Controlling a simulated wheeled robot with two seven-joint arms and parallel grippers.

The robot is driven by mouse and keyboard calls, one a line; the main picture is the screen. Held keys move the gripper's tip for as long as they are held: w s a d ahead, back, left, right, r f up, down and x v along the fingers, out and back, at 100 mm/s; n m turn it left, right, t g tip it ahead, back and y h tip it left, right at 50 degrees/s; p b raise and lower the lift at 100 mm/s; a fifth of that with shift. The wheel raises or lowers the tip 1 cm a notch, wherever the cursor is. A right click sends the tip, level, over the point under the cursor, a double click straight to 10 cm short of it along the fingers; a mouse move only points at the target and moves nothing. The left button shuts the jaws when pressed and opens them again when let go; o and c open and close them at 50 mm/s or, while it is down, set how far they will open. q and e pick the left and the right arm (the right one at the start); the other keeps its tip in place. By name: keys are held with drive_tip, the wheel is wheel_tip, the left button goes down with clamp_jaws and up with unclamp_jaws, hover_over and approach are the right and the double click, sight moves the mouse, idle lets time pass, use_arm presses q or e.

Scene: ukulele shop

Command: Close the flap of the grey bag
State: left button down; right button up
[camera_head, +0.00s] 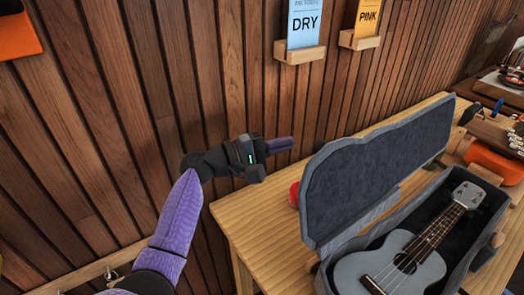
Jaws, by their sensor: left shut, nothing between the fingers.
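The grey bag (327,279) lies open on a wooden table, shaped like an instrument case. Its flap (365,170) stands raised and tilted along the left side, with the dark lining facing me. A grey ukulele (405,262) lies in the bag, with its neck pointing up and right. My left gripper (287,145) is shut and empty. It appears in the picture to the left of the flap's upper edge, near the wood wall, apart from the flap. My right gripper is not in view.
The table top (255,235) is bare left of the bag, except for a small red object (294,195) partly hidden by the flap. Two wall holders carry cards reading DRY (304,25) and PINK (368,18). Tools and an orange item (495,160) crowd the right.

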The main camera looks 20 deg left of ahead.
use_arm(q)
drive_tip(key=d, duration=0.1)
drive_tip(key=d+p, duration=0.1)
drive_tip(key=d, duration=0.1)
drive_tip(key=s+d+r, duration=0.1)
drive_tip(key=shift+s+d, duration=0.1)
drive_tip(key=shift+d, duration=0.05)
drive_tip(key=shift+p, duration=0.3)
